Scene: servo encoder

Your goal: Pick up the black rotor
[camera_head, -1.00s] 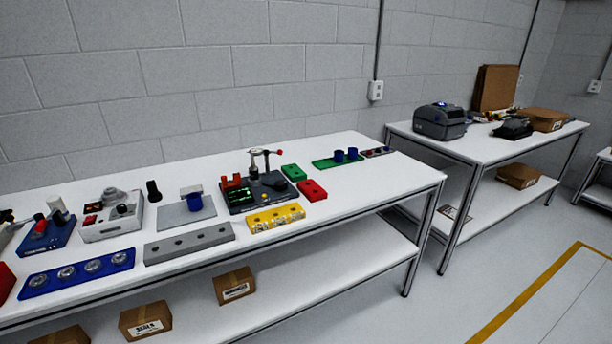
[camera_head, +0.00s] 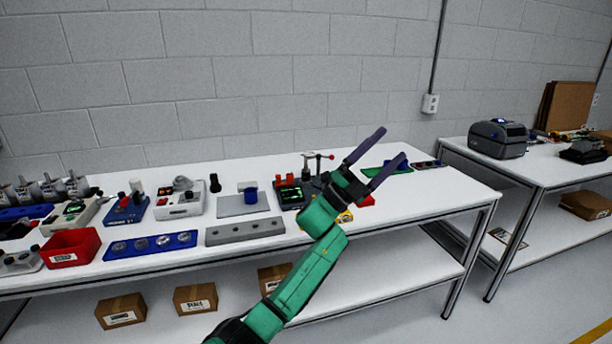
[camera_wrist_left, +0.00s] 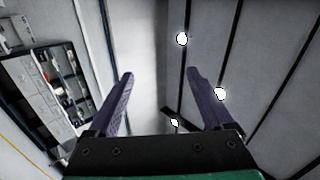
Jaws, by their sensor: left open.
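A small upright black piece (camera_head: 214,182) stands on the white table (camera_head: 395,235) near its back edge, beside a grey box with knobs. It may be the black rotor; it is too small to be sure. My left gripper (camera_head: 393,143) is open and empty, raised in front of the right part of the table, well right of that piece and apart from it. In the left wrist view the open fingers (camera_wrist_left: 160,74) have nothing between them. My arm hides part of the black fixture and the yellow block. My right gripper is not in view.
Around the piece are the grey knob box (camera_head: 180,204), a grey plate with a blue cup (camera_head: 251,196), a grey holed bar (camera_head: 244,231), a blue strip (camera_head: 150,244) and a red bin (camera_head: 69,249). A black fixture (camera_head: 289,196) with a clamp stands right of them.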

